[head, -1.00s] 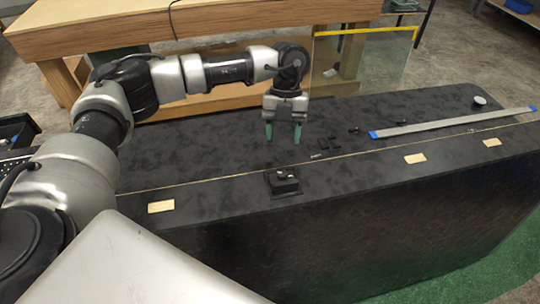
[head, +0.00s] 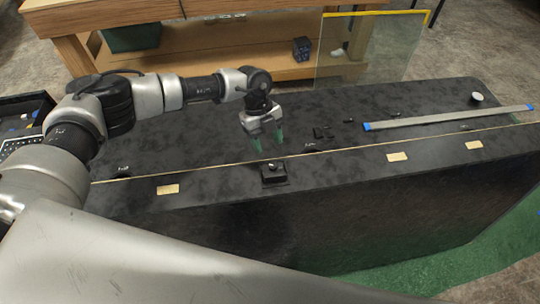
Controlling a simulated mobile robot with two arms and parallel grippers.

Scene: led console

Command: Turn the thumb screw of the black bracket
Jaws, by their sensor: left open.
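A small black block on a flat base (head: 274,176), which looks like the black bracket, sits at the near edge of the dark console top. A small round knob (head: 273,166) shows on top of it; I cannot tell for sure that this is the thumb screw. My left gripper (head: 269,146) hangs just behind the block, tilted, with its green fingers apart and nothing between them. The fingertips are close to the knob but look apart from it. My right gripper is not in view.
Small dark parts (head: 323,132) lie right of the gripper. A long grey bar with blue ends (head: 450,118) and a white-topped knob (head: 477,97) are farther right. Tan labels (head: 168,189) mark the front edge. A clear panel with a yellow top (head: 367,50) stands behind.

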